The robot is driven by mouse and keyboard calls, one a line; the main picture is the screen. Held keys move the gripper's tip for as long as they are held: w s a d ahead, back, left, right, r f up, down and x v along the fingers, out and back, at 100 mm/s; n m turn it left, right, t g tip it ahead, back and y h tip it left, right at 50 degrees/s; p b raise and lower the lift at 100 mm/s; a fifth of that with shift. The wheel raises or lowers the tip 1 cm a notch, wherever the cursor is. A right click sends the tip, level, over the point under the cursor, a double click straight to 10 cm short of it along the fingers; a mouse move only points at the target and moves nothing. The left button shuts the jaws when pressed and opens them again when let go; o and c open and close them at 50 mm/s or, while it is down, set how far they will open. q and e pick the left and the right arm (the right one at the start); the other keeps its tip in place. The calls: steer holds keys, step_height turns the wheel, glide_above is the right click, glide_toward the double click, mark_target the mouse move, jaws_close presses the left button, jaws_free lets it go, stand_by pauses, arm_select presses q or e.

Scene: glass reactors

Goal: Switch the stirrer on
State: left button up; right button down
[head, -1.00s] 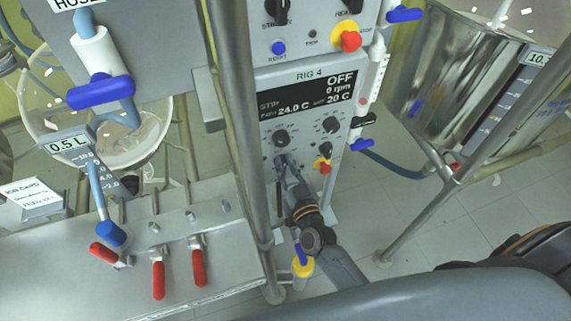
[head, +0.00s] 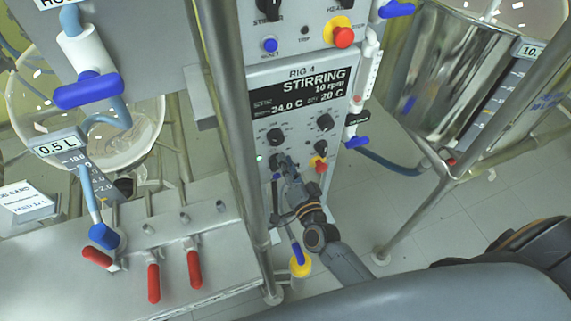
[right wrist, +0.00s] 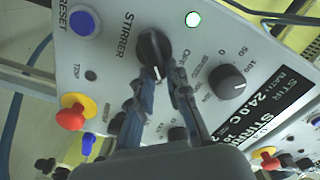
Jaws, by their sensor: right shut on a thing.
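The rig 4 control panel (head: 300,130) stands in the middle of the head view. Its display (head: 305,95) reads STIRRING, 10 rpm, 24.0 C and 20 C. The black stirrer knob (right wrist: 153,50) shows in the right wrist view, with a lit green lamp (right wrist: 193,19) near it. The lamp also shows in the head view (head: 259,158). My right gripper (head: 284,163) is at the panel's lower left, shut on the stirrer knob; its two fingers (right wrist: 158,76) lie either side of the knob, which they partly hide. My left gripper is not in view.
A red and yellow emergency button (head: 320,164) sits close to the right of my gripper. A metal post (head: 232,120) stands just left of the panel. A bench with red-handled valves (head: 194,266) is at lower left, and a steel vessel (head: 445,75) is at upper right.

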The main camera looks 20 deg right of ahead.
steer(key=shift+w+d+r+m, duration=0.2)
steer(key=shift+d+r+m, duration=0.05)
steer(key=shift+m, duration=0.75)
steer(key=c, duration=1.3)
jaws_free()
steer(key=shift+f, duration=0.3)
steer(key=s, duration=1.2)
steer(key=shift+d, duration=0.2)
